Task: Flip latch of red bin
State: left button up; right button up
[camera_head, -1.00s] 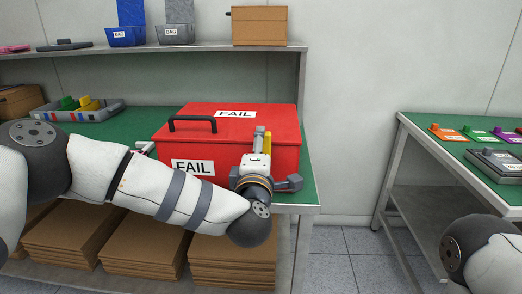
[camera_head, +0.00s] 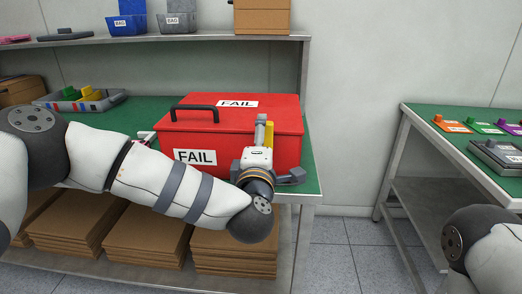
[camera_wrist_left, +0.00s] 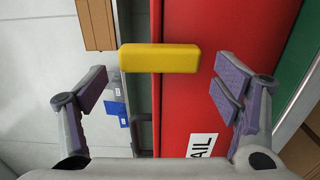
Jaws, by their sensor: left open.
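The red bin (camera_head: 285,148), with a FAIL label on its lid and another on its front, stands closed on the green workbench. Its black handle (camera_head: 194,107) is on the lid. The yellow latch (camera_head: 269,135) is at the bin's right front; in the left wrist view it is a yellow bar (camera_wrist_left: 160,58) against the red wall (camera_wrist_left: 190,100). My left gripper (camera_head: 260,140) is at the latch. In the wrist view its open fingers (camera_wrist_left: 160,88) stand on either side of the bar, with gaps on both sides. My right gripper is out of view; only part of my right arm shows.
A grey tray (camera_head: 110,100) with green and yellow parts sits left of the bin. A shelf (camera_head: 200,42) with blue and grey bins runs above. Cardboard stacks (camera_head: 150,245) lie below the bench. A second table (camera_head: 440,150) stands right, across open floor.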

pick_arm(q)
jog(key=s, duration=1)
jog(key=shift+s, duration=0.4)
jog(key=s+f+m+g+h, duration=0.2)
jog(key=s+f+m+g, duration=0.4)
jog(key=f, duration=0.6)
jog(key=s+f+m+g+h, duration=0.25)
jog(key=s+f+m, duration=0.25)
jog(key=s+f, duration=0.5)
jog(key=s+a+f+m+g+y+p, duration=0.1)
jog(key=s+a+f+m+g, duration=0.1)
jog(key=s+a+f+g, duration=0.25)
jog(key=s+a+f+m+g+y, duration=0.1)
jog(key=s+a+f+m+g, duration=0.15)
jog(key=s+f, duration=0.35)
jog(key=s+a+m+g+y, duration=0.1)
jog(key=s+a+g, duration=0.1)
jog(key=s+a, duration=0.3)
jog(key=s+a+m+g+y, duration=0.1)
jog(key=s+a+g, duration=0.2)
jog(key=s+a, duration=0.3)
jog(key=s, duration=0.5)
jog(key=shift+s+p, duration=0.3)
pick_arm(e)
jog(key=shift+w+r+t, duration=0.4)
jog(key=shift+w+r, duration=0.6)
pick_arm(q)
jog(key=shift+a+r+y, duration=0.1)
jog(key=shift+y, duration=0.15)
